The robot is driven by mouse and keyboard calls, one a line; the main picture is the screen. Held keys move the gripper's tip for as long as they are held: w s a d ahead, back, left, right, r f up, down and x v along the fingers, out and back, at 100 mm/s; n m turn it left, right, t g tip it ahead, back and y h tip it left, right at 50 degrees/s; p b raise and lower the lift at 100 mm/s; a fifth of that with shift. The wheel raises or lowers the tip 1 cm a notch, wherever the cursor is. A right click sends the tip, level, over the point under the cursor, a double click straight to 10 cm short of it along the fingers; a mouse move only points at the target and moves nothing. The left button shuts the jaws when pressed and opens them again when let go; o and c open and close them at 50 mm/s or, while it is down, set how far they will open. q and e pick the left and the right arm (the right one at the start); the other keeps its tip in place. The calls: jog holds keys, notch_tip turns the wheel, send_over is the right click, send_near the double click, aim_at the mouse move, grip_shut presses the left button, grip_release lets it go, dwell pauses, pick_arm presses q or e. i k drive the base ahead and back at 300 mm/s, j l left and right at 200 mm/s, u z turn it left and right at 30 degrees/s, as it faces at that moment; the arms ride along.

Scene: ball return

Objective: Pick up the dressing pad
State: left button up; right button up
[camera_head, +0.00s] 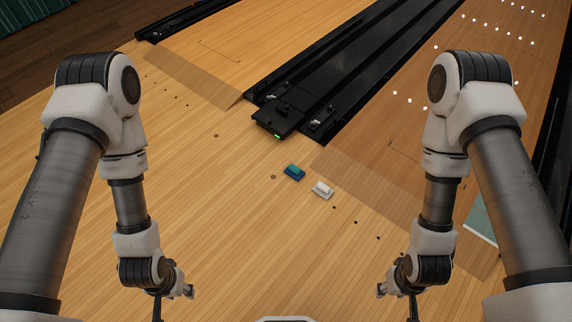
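A small white pad-like item (323,190), which looks like the dressing pad, lies on the wooden floor near the picture's middle. A small blue item with a teal top (294,172) lies just to its upper left, apart from it. My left gripper (172,292) is low at the left and my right gripper (396,288) is low at the right. Both are well short of the two items and touch neither. Their fingers are small, dark and partly cut off by the bottom edge, so their opening is unclear.
A black ball-return unit (277,117) with a green light stands beyond the items, at the end of a long black gutter strip (350,70). A teal flat panel (481,219) lies at the right, partly behind my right arm. The floor between my grippers is clear.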

aim_at(292, 170)
jog(key=i+l+u, duration=0.2)
jog(key=u, duration=0.2)
jog(key=i+l+u, duration=0.15)
jog(key=u, duration=0.3)
jog(key=l+u, duration=0.4)
jog(key=i+l+u, duration=0.1)
jog(key=l, duration=0.45)
jog(key=i+l, duration=0.2)
jog(key=l, duration=0.35)
jog(key=i+l+u, duration=0.15)
jog(key=l, duration=0.45)
jog(key=l+u, duration=0.1)
jog(key=l, duration=0.45)
jog(key=i, duration=0.05)
